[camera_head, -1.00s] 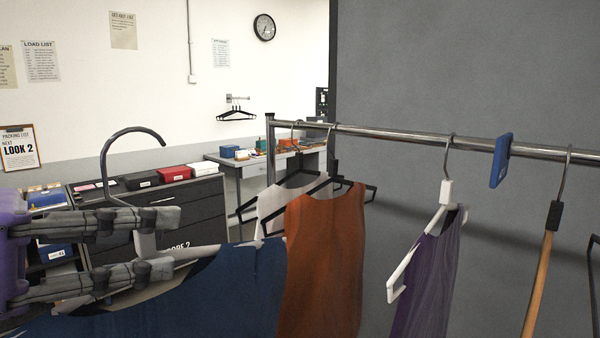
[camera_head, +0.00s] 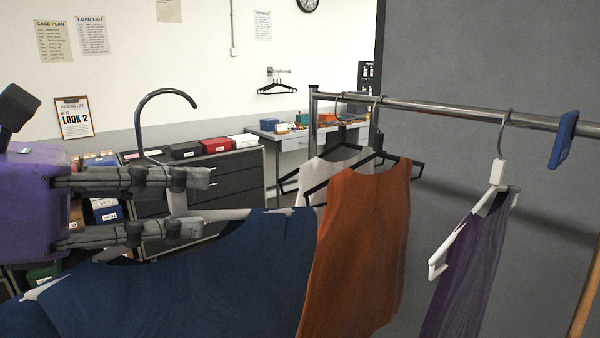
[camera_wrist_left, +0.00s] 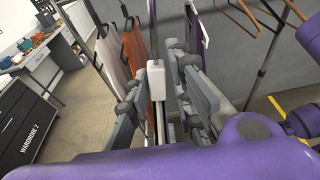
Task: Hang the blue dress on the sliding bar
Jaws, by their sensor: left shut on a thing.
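The blue dress (camera_head: 230,285) hangs from a light grey hanger with a large metal hook (camera_head: 165,95), in the lower left of the head view. My left gripper (camera_head: 190,205) is shut on the neck of this hanger. In the left wrist view the hanger's pale neck (camera_wrist_left: 156,80) stands between the fingers (camera_wrist_left: 170,105). The hook is in the air, left of the sliding bar (camera_head: 450,112) and apart from it. My right gripper is not in view.
On the bar hang a white garment (camera_head: 335,165), an orange garment (camera_head: 355,240) and a purple garment (camera_head: 470,265) on a white hanger. A blue divider tag (camera_head: 563,140) sits on the bar further right. Bare bar shows between the orange and purple garments. A dark cabinet (camera_head: 235,180) stands behind.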

